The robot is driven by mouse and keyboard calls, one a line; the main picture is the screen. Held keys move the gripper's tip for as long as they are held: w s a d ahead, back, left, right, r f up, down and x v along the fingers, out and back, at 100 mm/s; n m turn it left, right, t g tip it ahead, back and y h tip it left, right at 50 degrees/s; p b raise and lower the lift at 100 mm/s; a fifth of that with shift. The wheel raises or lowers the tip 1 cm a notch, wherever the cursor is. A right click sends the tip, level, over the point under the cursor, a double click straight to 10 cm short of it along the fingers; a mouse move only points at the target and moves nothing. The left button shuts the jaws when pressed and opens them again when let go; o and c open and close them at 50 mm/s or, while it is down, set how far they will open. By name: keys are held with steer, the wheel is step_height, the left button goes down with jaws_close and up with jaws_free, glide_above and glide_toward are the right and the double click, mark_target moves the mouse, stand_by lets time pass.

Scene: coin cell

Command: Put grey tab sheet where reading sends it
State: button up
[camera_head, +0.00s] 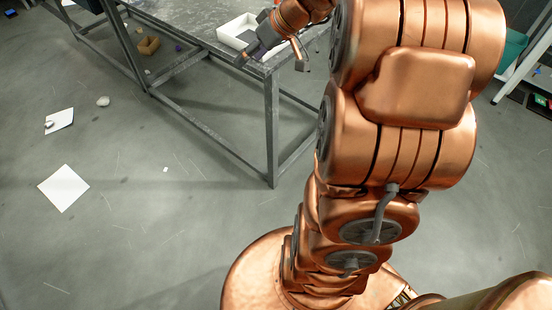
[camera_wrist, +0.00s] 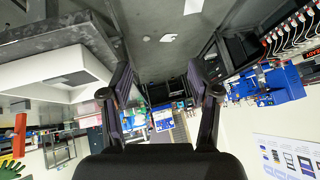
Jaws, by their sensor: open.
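My gripper (camera_head: 270,56) is at the near corner of the grey table (camera_head: 200,45), beside a white open tray (camera_head: 224,36), in the head view. In the wrist view its two dark fingers stand wide apart, with nothing seen between them (camera_wrist: 163,78). The white tray also shows at upper left in the wrist view (camera_wrist: 60,68), outside the fingers. I cannot make out a grey tab sheet or a reading in either view. My arm hides part of the table in the head view.
White sheets lie on the floor at left (camera_head: 63,188), with another further back (camera_head: 62,117) near a pale stone-like lump (camera_head: 103,101). A small brown box (camera_head: 149,45) sits under the table. Blue equipment (camera_wrist: 262,88) stands at right in the wrist view. Open floor lies in front of the table.

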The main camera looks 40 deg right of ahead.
steer(key=s+a+f+g, duration=0.2)
steer(key=s+a+g, duration=0.1)
steer(key=s+a, duration=0.45)
steer(key=s+a+f+g, duration=0.2)
steer(key=s+a, duration=0.5)
steer(key=a, duration=0.2)
steer(key=s+d+f+m+g+h, duration=0.1)
steer(key=s+f+m+g+h, duration=0.1)
steer(key=s, duration=1.3)
steer(key=shift+s+d+f+g+h, duration=0.2)
steer(key=shift+g+h, duration=0.5)
steer(key=shift+h, duration=0.4)
steer(key=shift+a, duration=0.1)
step_height(320, 180, up, 7)
steer(key=p, duration=0.6)
steer(key=shift+p, duration=0.4)
steer(key=shift+f, duration=0.1)
